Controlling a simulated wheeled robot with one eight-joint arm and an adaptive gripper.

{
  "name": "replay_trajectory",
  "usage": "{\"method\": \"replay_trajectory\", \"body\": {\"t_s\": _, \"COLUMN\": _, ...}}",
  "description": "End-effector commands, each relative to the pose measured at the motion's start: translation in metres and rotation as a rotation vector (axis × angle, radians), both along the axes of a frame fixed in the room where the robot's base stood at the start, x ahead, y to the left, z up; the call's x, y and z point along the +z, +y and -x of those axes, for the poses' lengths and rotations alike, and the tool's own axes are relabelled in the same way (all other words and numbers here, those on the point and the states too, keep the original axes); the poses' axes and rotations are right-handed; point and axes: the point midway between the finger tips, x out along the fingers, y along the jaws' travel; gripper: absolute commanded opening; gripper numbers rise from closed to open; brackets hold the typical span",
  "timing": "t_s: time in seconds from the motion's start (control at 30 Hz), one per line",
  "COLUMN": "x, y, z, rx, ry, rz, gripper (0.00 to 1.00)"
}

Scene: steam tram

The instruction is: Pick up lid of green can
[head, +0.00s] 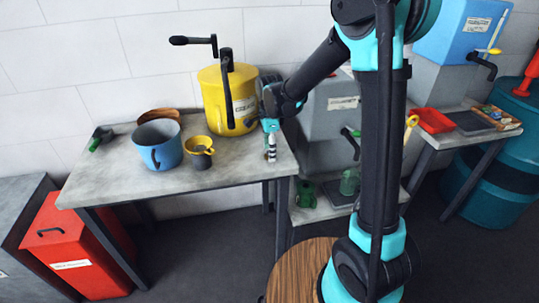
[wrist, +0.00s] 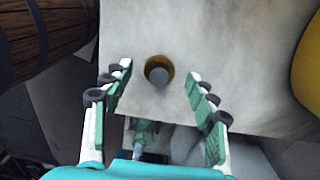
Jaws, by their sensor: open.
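A small dark green can (head: 306,194) stands on the low shelf right of the main table; I cannot make out its lid. Something green (wrist: 147,130) shows past the table edge in the wrist view, between and below my fingers. My gripper (head: 270,150) is above the right end of the table, pointing down. In the wrist view my gripper (wrist: 158,88) is open, with its fingers wide apart and nothing held. A small round thing with a yellow-brown rim and grey middle (wrist: 158,72) shows between the fingers; I cannot tell what it is.
A yellow can (head: 222,98), blue pot (head: 157,148) and yellow-and-grey cup (head: 199,152) stand on the table (head: 130,190). A pale green jar (head: 350,182) is near the green can. A wooden barrel (head: 298,275) stands in front. Red bin (head: 75,245) at left.

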Motion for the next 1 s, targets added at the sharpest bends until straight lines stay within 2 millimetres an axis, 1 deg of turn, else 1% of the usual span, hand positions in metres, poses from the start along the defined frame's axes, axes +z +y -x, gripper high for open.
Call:
{"method": "replay_trajectory", "body": {"t_s": 0.1, "x": -0.0059, "y": -0.0001, "z": 0.0003, "rx": 0.000, "ry": 0.000, "rz": 0.000, "gripper": 0.58}}
{"method": "replay_trajectory", "body": {"t_s": 0.3, "x": -0.0062, "y": -0.0001, "z": 0.0004, "rx": 0.000, "ry": 0.000, "rz": 0.000, "gripper": 0.58}}
{"method": "replay_trajectory", "body": {"t_s": 0.6, "x": -0.0060, "y": 0.0000, "z": 0.0004, "rx": 0.000, "ry": 0.000, "rz": 0.000, "gripper": 0.21}}
{"method": "replay_trajectory", "body": {"t_s": 1.0, "x": -0.0030, "y": -0.0001, "z": 0.0005, "rx": 0.000, "ry": 0.000, "rz": 0.000, "gripper": 0.21}}
